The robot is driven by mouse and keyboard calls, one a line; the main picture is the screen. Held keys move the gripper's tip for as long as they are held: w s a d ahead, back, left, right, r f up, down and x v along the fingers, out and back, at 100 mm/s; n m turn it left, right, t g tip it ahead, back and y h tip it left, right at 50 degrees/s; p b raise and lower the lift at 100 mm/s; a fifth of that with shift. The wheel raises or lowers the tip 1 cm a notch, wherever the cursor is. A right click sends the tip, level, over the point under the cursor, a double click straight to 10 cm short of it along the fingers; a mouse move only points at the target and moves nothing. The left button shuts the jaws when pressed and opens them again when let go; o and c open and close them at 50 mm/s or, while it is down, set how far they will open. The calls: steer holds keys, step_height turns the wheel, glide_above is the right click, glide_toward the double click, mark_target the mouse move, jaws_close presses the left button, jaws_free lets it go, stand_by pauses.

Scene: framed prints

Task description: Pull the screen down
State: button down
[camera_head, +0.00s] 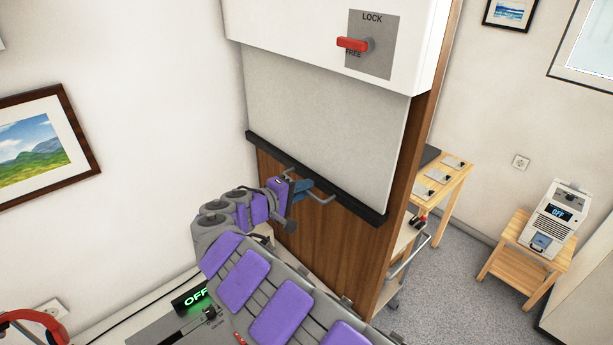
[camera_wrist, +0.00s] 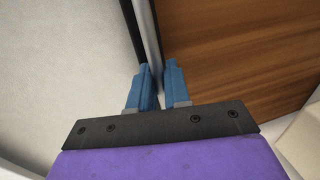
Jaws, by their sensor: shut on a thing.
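The screen (camera_head: 325,120) is a pale grey sheet hanging from a white housing (camera_head: 290,30), partly pulled out over a brown wooden panel (camera_head: 330,235). A black bar (camera_head: 350,200) runs along its bottom edge, with a metal handle (camera_head: 318,193) at its middle. My gripper (camera_head: 308,188) is at this handle. In the wrist view, its blue fingers (camera_wrist: 159,82) are shut on the metal handle (camera_wrist: 150,45), beside the black bar (camera_wrist: 132,30). A red lever (camera_head: 354,44) on the housing sits between LOCK and FREE labels, pointing left nearer FREE.
A grey console with a green OFF display (camera_head: 192,296) lies below my arm. A wooden table (camera_head: 440,180) stands behind the panel at right, and a white device (camera_head: 552,218) sits on a wooden stool (camera_head: 528,258). Bare wood lies below the bar.

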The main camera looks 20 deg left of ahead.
step_height(320, 180, down, 22)
steer(key=d+b, duration=0.1)
steer(key=b, duration=1.1)
steer(key=shift+w+r+h, duration=0.2)
steer(key=shift+h, duration=0.1)
steer(key=c, duration=1.4)
jaws_free()
steer(key=shift+d+r, duration=0.1)
steer(key=shift+d, duration=0.05)
steer(key=shift+o, duration=0.3)
steer(key=shift+d+r, duration=0.15)
steer(key=shift+d, duration=0.15)
steer(key=p+v, duration=0.3)
steer(key=v, duration=1.4)
steer(key=shift+s+a, duration=0.2)
steer(key=shift+s, duration=0.05)
steer(key=shift+d+r, duration=0.1)
steer(key=shift+d, duration=0.15)
steer(key=shift+a, duration=0.15)
